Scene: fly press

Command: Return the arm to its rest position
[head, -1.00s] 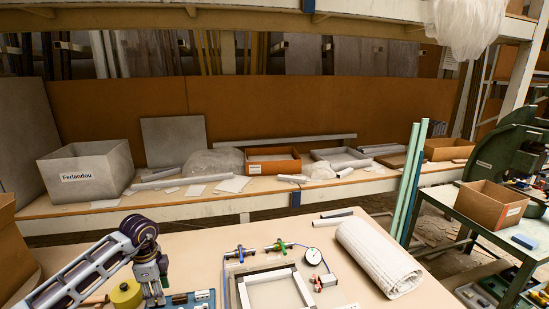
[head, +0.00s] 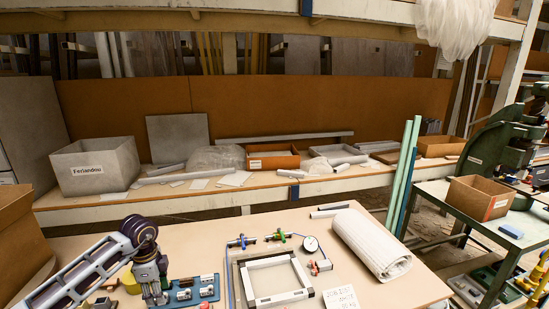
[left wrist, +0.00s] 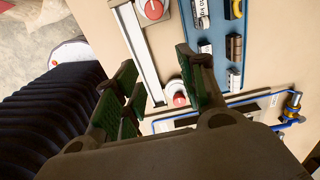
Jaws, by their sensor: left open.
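My left arm, with grey-blue links and a dark wrist joint, reaches in from the lower left in the head view. Its gripper (head: 154,296) points down over the left part of the tan worktable (head: 185,235), beside the blue tray (head: 193,291) of small parts. In the left wrist view the gripper (left wrist: 160,88) has its dark green finger pads spread apart with nothing between them. The table top, a metal bar and the blue tray (left wrist: 218,50) show beyond the fingers. My right gripper is in neither view.
Right of the gripper lie a square metal frame (head: 274,299), a dial gauge (head: 311,244) and a white roll (head: 371,245). A cardboard box (head: 22,242) stands left. Behind is a shelf with a grey box (head: 95,167). The table stretch behind the gripper looks clear.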

